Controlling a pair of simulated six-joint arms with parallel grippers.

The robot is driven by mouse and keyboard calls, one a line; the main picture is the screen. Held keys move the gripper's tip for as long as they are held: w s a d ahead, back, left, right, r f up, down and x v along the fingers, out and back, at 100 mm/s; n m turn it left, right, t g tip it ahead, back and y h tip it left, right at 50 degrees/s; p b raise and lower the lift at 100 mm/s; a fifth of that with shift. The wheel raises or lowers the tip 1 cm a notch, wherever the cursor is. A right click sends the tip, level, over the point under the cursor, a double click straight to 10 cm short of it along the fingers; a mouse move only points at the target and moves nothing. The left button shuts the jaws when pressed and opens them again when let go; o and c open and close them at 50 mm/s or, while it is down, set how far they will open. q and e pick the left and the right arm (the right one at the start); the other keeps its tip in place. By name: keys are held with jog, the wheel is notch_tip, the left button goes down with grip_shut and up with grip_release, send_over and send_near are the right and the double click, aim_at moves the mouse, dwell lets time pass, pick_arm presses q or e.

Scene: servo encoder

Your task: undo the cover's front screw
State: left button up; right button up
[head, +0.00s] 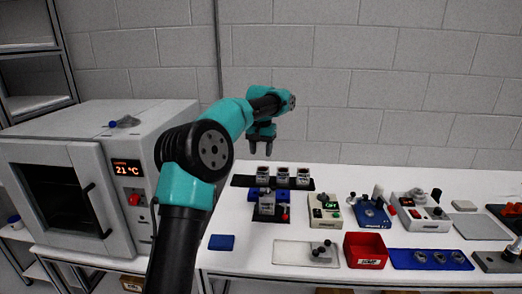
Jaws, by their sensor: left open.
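My left gripper (260,150) is open and empty, with its fingers pointing down. It hangs in front of the back wall, above the far edge of the white table. Below it, several small dark units with pale labels (283,175) stand in a row on a black strip (241,181). Another such unit (267,203) stands nearer, on a black holder between blue pieces, with a small red part beside it. The cover and its front screw are too small to make out. My right gripper is not in view.
A white oven (120,175) reading 21 °C stands at the left. On the table (225,265) are a beige box with green display (324,211), a blue fixture (370,214), a beige device (420,214), a red bin (365,251) and a blue tray (398,264) with round parts.

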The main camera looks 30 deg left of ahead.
aim_at(261, 192)
pick_arm(q)
jog(key=m, duration=0.9)
jog(key=shift+w, duration=0.1)
jog(key=shift+f, duration=0.1)
notch_tip(261, 192, down, 17)
jog(key=shift+f, duration=0.1)
dwell(0.7)
jog(key=shift+c, duration=0.3)
grip_shut()
